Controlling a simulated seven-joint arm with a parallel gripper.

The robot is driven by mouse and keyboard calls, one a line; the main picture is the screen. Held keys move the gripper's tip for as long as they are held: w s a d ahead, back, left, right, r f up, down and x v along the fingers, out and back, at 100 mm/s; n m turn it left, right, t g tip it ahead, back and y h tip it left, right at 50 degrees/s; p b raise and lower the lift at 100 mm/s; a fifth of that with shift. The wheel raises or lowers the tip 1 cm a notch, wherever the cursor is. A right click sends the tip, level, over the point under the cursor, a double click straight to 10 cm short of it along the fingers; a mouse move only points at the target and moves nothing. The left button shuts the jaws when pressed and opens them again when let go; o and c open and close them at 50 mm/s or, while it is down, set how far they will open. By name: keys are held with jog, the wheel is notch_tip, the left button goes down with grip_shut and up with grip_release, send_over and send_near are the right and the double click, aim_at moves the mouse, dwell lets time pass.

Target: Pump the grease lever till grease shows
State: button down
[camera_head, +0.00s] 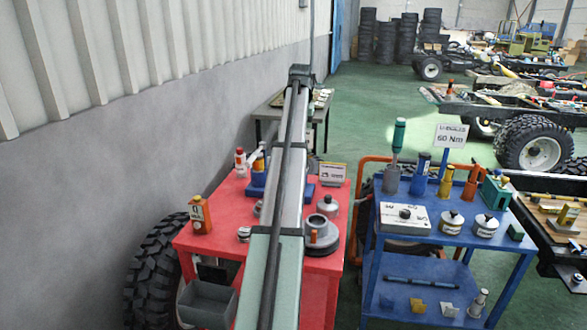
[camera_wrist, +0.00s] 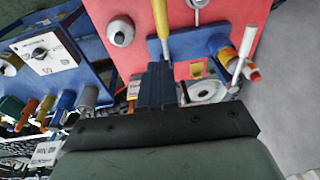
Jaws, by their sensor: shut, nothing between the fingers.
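In the wrist view, a rod with a yellow grip (camera_wrist: 161,22) lies over a blue base plate (camera_wrist: 188,45); it may be the grease lever. A blue cylinder (camera_wrist: 218,44) stands on this plate, with a pale stick (camera_wrist: 244,46) beside it. The cylinder also shows in the head view (camera_head: 258,178), left of my arm. My gripper (camera_wrist: 160,72) is shut and empty, its tips close to the rod's near end; I cannot tell whether they touch. My arm hides the gripper and rod in the head view. I make out no grease.
The red table (camera_head: 225,258) also carries an orange bottle (camera_head: 201,215), a white red-capped bottle (camera_head: 240,162), metal parts (camera_head: 327,206) and a small sign (camera_head: 333,174). A blue trolley (camera_head: 440,262) with tools stands close on the right. A grey wall (camera_head: 130,150) bounds the left.

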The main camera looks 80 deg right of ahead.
jog(key=f, duration=0.3)
jog(key=d+f, duration=0.1)
jog(key=f, duration=0.6)
jog(key=shift+w+d+f, duration=0.15)
jog(key=shift+w+d, duration=0.1)
jog(key=shift+w, duration=0.1)
jog(key=shift+w+a+f, duration=0.15)
jog(key=shift+a+f, duration=0.1)
jog(key=shift+f, duration=0.25)
jog(key=shift+w+a+f, duration=0.1)
jog(key=shift+a+f, duration=0.1)
jog(key=shift+f, duration=0.25)
jog(key=shift+w+a+f, duration=0.15)
jog(key=shift+f, duration=0.55)
